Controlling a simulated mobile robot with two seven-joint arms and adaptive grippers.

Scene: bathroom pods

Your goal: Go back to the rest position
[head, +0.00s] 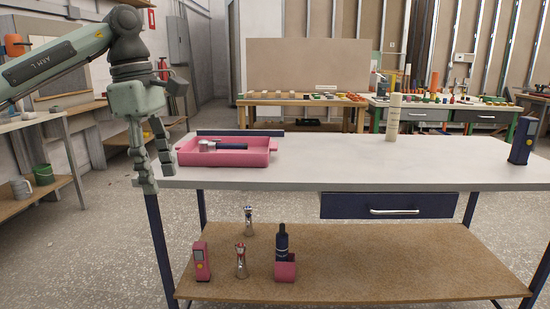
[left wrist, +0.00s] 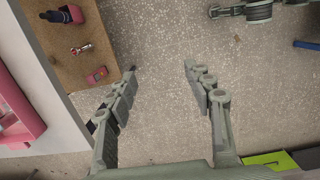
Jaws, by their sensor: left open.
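My left gripper (head: 157,170) hangs fingers down at the left end of the grey workbench (head: 330,170), beside the pink tray (head: 250,158). Its fingers are spread and nothing is between them. In the left wrist view the open fingers (left wrist: 160,75) point over bare speckled floor, with the bench's lower shelf (left wrist: 85,45) to the left. The pink tray also shows at the left edge of that view (left wrist: 20,110). My right gripper does not show in the head view.
The tray holds a dark-handled metal tool (head: 225,147). A cream cylinder (head: 393,117) and a dark blue box (head: 522,140) stand on the bench. The lower shelf holds a pink device (head: 201,261), metal fittings (head: 241,260) and a dark bottle (head: 282,240) in a pink holder.

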